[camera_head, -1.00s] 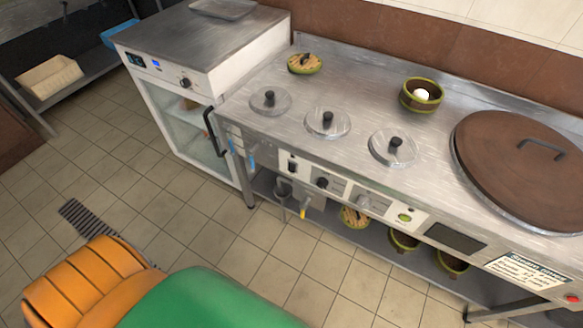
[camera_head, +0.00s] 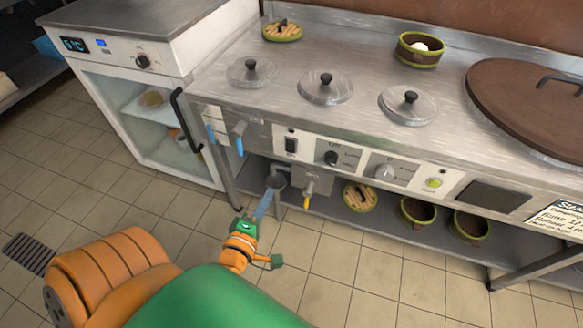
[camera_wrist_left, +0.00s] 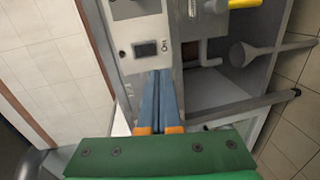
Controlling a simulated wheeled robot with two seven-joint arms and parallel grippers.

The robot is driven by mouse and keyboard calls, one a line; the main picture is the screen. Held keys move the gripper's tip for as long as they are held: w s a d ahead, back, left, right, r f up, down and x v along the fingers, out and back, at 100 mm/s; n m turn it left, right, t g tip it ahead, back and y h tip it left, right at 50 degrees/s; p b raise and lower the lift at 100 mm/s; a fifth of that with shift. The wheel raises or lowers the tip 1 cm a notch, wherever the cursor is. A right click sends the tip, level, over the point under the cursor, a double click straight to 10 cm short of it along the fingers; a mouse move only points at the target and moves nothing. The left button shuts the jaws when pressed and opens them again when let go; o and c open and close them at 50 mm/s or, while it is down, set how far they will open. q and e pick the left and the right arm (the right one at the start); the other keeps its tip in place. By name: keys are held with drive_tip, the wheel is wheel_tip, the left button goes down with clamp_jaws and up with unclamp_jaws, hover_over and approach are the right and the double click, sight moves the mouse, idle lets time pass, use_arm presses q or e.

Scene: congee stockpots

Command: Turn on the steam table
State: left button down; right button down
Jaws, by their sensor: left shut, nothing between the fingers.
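The steam table (camera_head: 310,40) is a long steel counter with a front control panel. The panel carries a dark rocker switch (camera_head: 291,145), a black knob (camera_head: 332,158), a pale knob (camera_head: 385,172) and a lit yellow-green button (camera_head: 434,183). My left gripper (camera_head: 271,191) is shut and empty, in front of the table below the rocker switch, near the pipework. In the left wrist view its blue fingers (camera_wrist_left: 165,75) lie close together, their tips just below a panel with a dark switch (camera_wrist_left: 145,48). Contact cannot be told. My right gripper is out of view.
A glass-door fridge (camera_head: 130,65) stands left of the table, its black handle (camera_head: 186,120) sticking out. A yellow-handled valve (camera_head: 307,197) and blue-handled taps (camera_head: 239,138) project from the front. Bowls (camera_head: 470,227) sit on the lower shelf. The tiled floor in front is clear.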

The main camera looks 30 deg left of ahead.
sight(290, 151)
use_arm(q)
drive_tip(key=shift+w+a+r+n, duration=0.15)
drive_tip(key=shift+r+n, duration=0.25)
drive_tip(key=shift+r, duration=0.25)
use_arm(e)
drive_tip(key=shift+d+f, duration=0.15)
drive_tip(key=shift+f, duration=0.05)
